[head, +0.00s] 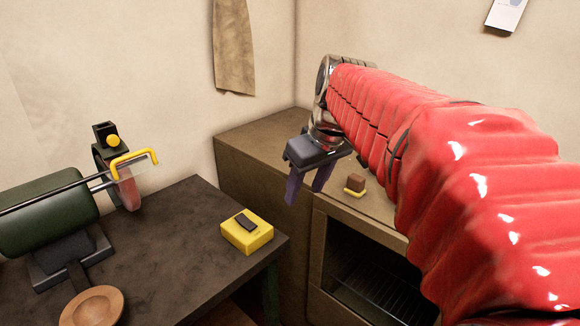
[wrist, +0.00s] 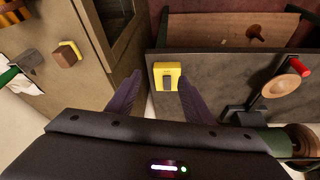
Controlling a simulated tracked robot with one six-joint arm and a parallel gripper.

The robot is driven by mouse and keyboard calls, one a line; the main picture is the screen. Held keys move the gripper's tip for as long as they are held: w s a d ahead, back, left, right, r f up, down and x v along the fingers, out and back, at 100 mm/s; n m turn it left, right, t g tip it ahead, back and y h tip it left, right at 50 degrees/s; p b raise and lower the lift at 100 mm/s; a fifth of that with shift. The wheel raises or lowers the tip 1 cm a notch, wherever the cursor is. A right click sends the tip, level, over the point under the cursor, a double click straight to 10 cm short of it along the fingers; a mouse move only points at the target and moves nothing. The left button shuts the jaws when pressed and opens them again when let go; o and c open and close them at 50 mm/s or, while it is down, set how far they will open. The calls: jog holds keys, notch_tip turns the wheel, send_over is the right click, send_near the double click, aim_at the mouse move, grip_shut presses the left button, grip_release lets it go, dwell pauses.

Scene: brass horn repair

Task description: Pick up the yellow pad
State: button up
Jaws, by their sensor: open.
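The yellow pad (head: 247,236) is a small thick yellow block with a dark piece on its top. It lies on the dark table (head: 165,250), near the right corner. In the wrist view the yellow pad (wrist: 167,70) shows between and beyond the two fingertips. My gripper (head: 305,194) is open and empty, with its purple fingers pointing down. It is in the air, up and to the right of the pad in the head view, and apart from it. Its fingers (wrist: 159,76) also show in the wrist view.
A green motor-like machine (head: 45,205) with a yellow-handled guard stands at the table's left. A wooden round dish (head: 92,306) is near the front. A brown block (head: 356,183) with a yellow piece sits on the cabinet (head: 262,135). The table around the pad is clear.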

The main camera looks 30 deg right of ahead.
jog(key=w+d+r+n, duration=0.15)
jog(key=w+d, duration=0.35)
jog(key=d, duration=0.8)
jog(key=y, duration=0.1)
send_near(358, 177)
jog(key=v, duration=0.3)
jog(key=shift+s+f+n, duration=0.1)
jog(key=shift+n, duration=0.35)
jog(key=x, duration=0.8)
jog(key=shift+a, duration=0.1)
jog(key=shift+f, duration=0.25)
jog(key=shift+x, duration=2.6)
